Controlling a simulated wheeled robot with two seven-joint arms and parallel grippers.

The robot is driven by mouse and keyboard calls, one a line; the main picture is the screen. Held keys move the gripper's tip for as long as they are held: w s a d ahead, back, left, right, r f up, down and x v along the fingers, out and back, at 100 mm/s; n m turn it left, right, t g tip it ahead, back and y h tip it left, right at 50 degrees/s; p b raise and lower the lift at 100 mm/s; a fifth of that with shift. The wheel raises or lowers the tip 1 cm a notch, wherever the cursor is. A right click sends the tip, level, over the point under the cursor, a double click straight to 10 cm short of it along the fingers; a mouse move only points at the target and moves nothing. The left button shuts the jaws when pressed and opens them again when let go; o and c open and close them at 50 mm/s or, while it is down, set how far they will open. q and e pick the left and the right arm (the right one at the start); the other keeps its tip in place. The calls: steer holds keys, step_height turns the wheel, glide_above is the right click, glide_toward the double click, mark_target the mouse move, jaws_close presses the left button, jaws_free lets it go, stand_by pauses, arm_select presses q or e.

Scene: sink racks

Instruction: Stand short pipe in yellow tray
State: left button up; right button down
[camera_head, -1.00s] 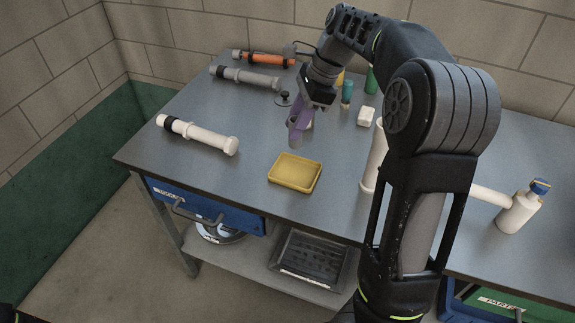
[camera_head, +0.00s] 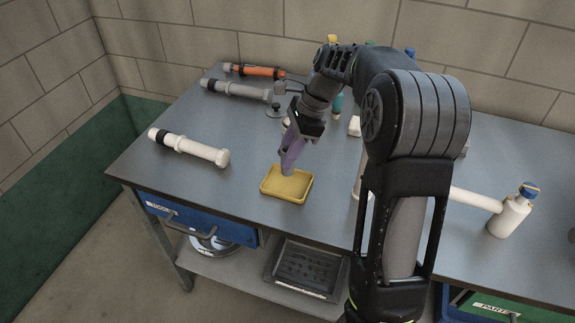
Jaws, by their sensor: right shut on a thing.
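The yellow tray (camera_head: 300,198) lies flat on the grey bench near its front edge, and its visible floor is bare. My right gripper (camera_head: 290,157), with purple fingers, points down just over the back of the tray. It is shut on a short grey pipe (camera_head: 287,171), mostly hidden by the fingers, whose lower end shows below the tips. That end overlaps the back part of the tray in the picture; I cannot tell if it touches. My left gripper is out of view.
A white pipe with a black end (camera_head: 190,147) lies left of the tray. A grey pipe (camera_head: 235,89) and an orange pipe (camera_head: 255,71) lie at the back left. A white bottle (camera_head: 509,215) stands at the right. The bench between white pipe and tray is clear.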

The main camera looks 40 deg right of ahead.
steer(key=shift+f, duration=2.25)
steer(key=shift+f, duration=0.1)
steer(key=c, duration=1.1)
jaws_free()
steer(key=shift+d+r, duration=0.15)
steer(key=shift+r, duration=0.35)
steer(key=v, duration=1.1)
steer(key=shift+s+r+p, duration=0.1)
steer(key=shift+r+p, duration=0.05)
steer(key=shift+p, duration=0.2)
